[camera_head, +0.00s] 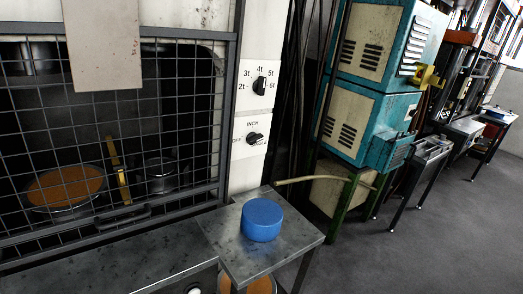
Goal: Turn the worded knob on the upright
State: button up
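The white upright (241,180) stands in the middle of the camera_head view, right of a wire-mesh guard. The worded knob (254,138) is the lower black knob on it, on a white plate with "INCH" above and partly readable words at its left and lower right. Which word its pointer faces is too small to tell. My gripper does not show in this view, and nothing touches either knob.
A blue round block (262,219) sits on a grey metal stand (226,246) below the knobs. The mesh guard (95,130) covers the left side, with pots behind it. Teal cabinets (375,90) stand at right. Grey floor is open at lower right.

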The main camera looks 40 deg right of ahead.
aim_at(253, 138)
jog(key=k, duration=0.7)
jog(key=z, duration=2.2)
jog(key=i, duration=1.35)
jog(key=u, duration=2.65)
jog(key=i, duration=0.2)
jog(key=u, duration=0.1)
